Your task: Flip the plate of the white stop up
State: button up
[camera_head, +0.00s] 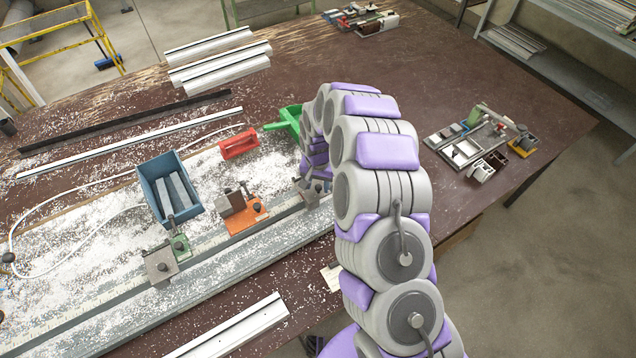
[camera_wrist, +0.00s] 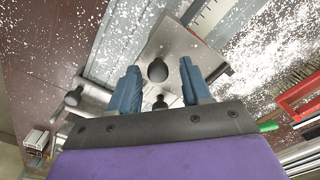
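A pale grey stop (camera_head: 311,190) sits on the rail beside my arm in the head view, partly hidden by the arm; I take it for the white stop. In the wrist view a grey metal plate (camera_wrist: 178,45) with a round black knob (camera_wrist: 157,70) lies just ahead of my gripper (camera_wrist: 159,72). The two blue fingers are apart, one on each side of the knob, with nothing shut between them. I cannot tell whether they touch the plate. My gripper is largely hidden behind the arm in the head view.
An orange stop (camera_head: 243,214) and a green stop (camera_head: 178,243) sit further left along the rail (camera_head: 120,312). A blue bin (camera_head: 151,188), a red holder (camera_head: 238,144) and a green dustpan (camera_head: 290,120) stand behind it.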

jog(key=shift+a, duration=0.2)
jog(key=c, duration=0.3)
jog(key=shift+d, duration=0.3)
jog(key=c, duration=0.3)
grip_shut()
